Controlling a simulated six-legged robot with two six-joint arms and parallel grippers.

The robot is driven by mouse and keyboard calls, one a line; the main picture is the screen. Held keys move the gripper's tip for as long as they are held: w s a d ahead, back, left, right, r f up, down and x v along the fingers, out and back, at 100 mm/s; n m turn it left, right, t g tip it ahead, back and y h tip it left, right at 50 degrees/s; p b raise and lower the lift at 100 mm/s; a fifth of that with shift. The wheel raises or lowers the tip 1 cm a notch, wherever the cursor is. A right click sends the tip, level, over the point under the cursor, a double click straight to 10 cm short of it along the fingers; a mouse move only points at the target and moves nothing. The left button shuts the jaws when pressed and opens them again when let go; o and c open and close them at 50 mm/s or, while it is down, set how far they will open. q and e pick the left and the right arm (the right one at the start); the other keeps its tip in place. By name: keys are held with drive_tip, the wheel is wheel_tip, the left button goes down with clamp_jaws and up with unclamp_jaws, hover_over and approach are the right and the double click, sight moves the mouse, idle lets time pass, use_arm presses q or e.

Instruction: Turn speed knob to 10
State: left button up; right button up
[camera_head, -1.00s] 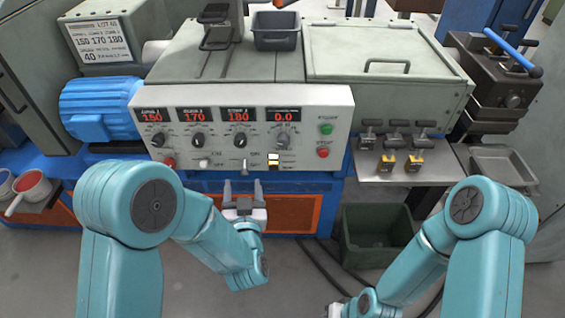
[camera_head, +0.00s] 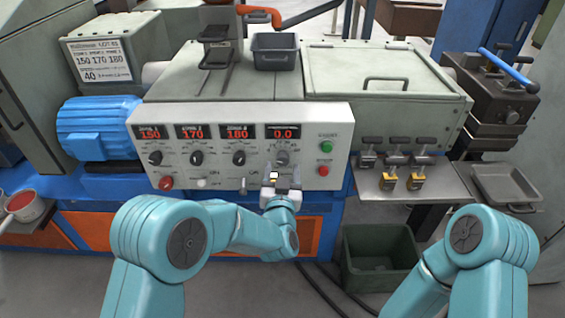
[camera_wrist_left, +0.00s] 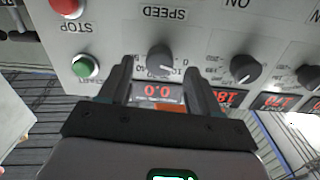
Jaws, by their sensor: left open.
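The speed knob (camera_head: 282,158) is a grey dial under the rightmost red display (camera_head: 284,132) on the panel, which reads 0.0. My left gripper (camera_head: 283,170) is open and faces the panel just below the knob in the head view. In the left wrist view its fingers (camera_wrist_left: 158,70) flank the knob with gaps on both sides; I cannot tell whether the tips reach around it. My right gripper is outside the frames.
Other knobs (camera_head: 239,158) sit left of the speed knob. A green button (camera_head: 327,147) and a red stop button (camera_head: 324,171) are close on the right. A green bin (camera_head: 378,258) stands on the floor.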

sight(282, 162)
use_arm(q)
drive_tip(key=shift+w, duration=1.8)
drive_tip(key=c, duration=1)
drive_tip(key=shift+c, duration=0.2)
drive_tip(key=m, duration=0.2)
drive_tip(key=shift+m+b, duration=0.3)
drive_tip(key=shift+m, duration=1.5)
